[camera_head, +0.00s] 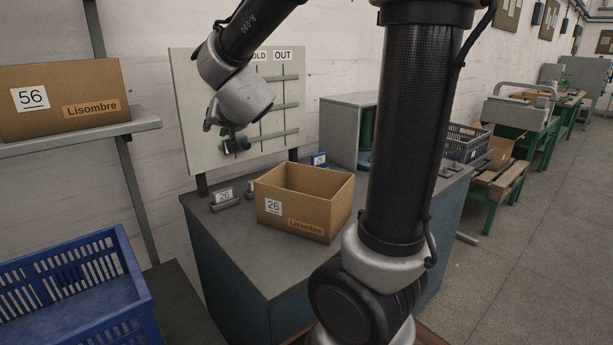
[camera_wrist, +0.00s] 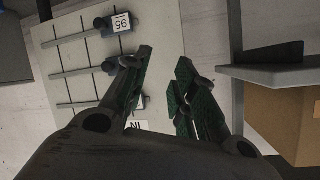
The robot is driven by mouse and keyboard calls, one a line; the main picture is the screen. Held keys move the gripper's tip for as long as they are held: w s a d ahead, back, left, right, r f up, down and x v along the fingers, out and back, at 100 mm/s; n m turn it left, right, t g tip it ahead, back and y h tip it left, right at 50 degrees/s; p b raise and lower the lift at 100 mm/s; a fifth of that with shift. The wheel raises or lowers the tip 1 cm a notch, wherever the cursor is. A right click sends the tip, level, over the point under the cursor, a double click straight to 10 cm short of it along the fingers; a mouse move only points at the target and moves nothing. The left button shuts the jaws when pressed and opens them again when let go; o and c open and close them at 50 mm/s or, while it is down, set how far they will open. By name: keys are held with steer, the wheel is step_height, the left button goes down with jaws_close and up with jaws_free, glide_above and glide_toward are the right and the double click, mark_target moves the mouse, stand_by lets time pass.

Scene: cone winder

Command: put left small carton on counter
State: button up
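An open-topped brown carton (camera_head: 300,200), labelled 26 and Lisombre, stands upright on the dark grey counter (camera_head: 228,238). A second brown carton (camera_head: 62,88), labelled 56 and Lisombre, sits on the left shelf; the picture edge cuts it off. A brown carton (camera_wrist: 285,118) also shows at the right of the wrist view, beside a grey shelf. My gripper (camera_head: 236,143) is above and behind the 26 carton, in front of the board. In the wrist view my gripper (camera_wrist: 164,56) has its fingers apart, with nothing between them.
The pale board (camera_head: 190,110) with rails stands behind the counter. The shelf (camera_head: 80,138) is left of it, above a blue crate (camera_head: 140,308). A small 26 tag block (camera_head: 224,198) and a grey cabinet (camera_head: 340,130) stand on the counter. The counter's front left is bare.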

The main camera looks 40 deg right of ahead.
steer(key=s+d+f+n+g, duration=0.1)
steer(key=s+d+n+g, duration=0.1)
steer(key=s, duration=0.8)
steer(key=s+d+f+n+g, duration=0.2)
steer(key=s+g, duration=0.2)
steer(key=s, duration=0.6)
steer(key=s+d+f+n+g+y, duration=0.1)
steer(key=s+d+f+n+g, duration=0.1)
steer(key=s, duration=0.8)
steer(key=shift+s+f+g, duration=0.2)
steer(key=shift+s+g, duration=0.2)
steer(key=shift+g, duration=0.2)
